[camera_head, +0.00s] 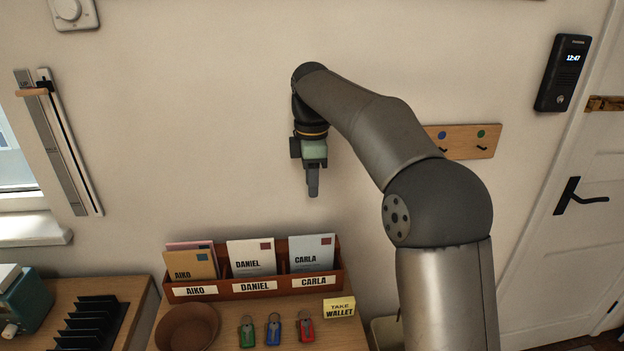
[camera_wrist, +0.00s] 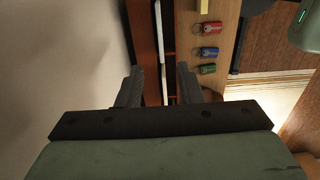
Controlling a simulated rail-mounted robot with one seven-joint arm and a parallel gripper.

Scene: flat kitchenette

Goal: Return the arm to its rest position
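My arm is raised in front of the wall, bent over above the letter sorter. My gripper (camera_head: 313,190) points down in the head view, above the sorter and well clear of it. In the wrist view my gripper (camera_wrist: 158,78) has its two fingers apart, with nothing held between them. The sorter and counter show beyond the fingertips.
The letter sorter (camera_head: 255,287) holds envelopes in the slots AIKO, DANIEL and CARLA. In front are a brown bowl (camera_head: 187,327), green (camera_head: 247,332), blue (camera_head: 273,331) and red (camera_head: 305,328) key tags and a yellow note (camera_head: 339,307). A hook board (camera_head: 468,141) hangs behind my arm.

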